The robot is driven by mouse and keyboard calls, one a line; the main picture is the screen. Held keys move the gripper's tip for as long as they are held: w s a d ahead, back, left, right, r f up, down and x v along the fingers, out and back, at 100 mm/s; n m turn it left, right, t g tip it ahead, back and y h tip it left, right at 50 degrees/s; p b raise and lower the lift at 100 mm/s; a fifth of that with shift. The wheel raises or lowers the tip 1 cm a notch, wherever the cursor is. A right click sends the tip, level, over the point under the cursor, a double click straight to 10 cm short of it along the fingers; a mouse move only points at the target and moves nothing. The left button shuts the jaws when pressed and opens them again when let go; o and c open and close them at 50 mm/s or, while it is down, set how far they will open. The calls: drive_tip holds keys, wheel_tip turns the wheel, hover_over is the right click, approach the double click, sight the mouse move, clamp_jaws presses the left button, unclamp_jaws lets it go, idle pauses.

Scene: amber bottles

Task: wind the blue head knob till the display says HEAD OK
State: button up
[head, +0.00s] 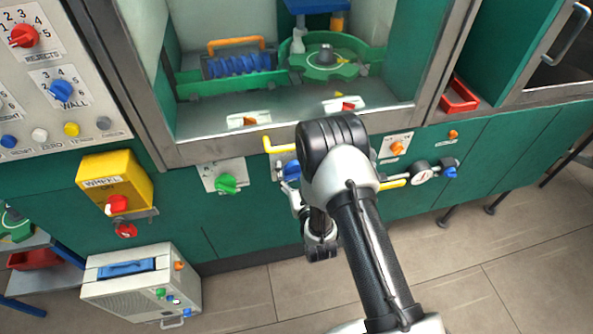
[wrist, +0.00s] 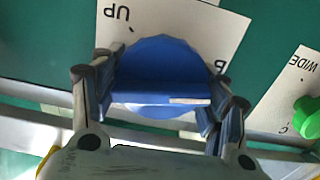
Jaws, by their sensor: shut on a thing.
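The blue head knob (wrist: 162,62) sits on a white plate (wrist: 225,30) on the green panel. The plate's lettering is upside down in the wrist view; "UP" is readable. My gripper (wrist: 160,84) is shut on the knob, one finger at each side of its raised blue grip bar. In the head view the knob (head: 291,170) shows only partly, left of my arm, which hides much of its plate. I cannot make out a display reading HEAD OK in either view.
A green knob (head: 227,184) on a white plate is close beside the blue knob. A yellow handle (head: 280,148) sits just above. The floor below is mostly clear.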

sight(299, 177)
drive_tip(key=o, duration=1.1)
drive_tip(key=v, duration=0.7)
drive_tip(key=shift+s+d, duration=0.1)
drive_tip(key=shift+s, duration=0.15)
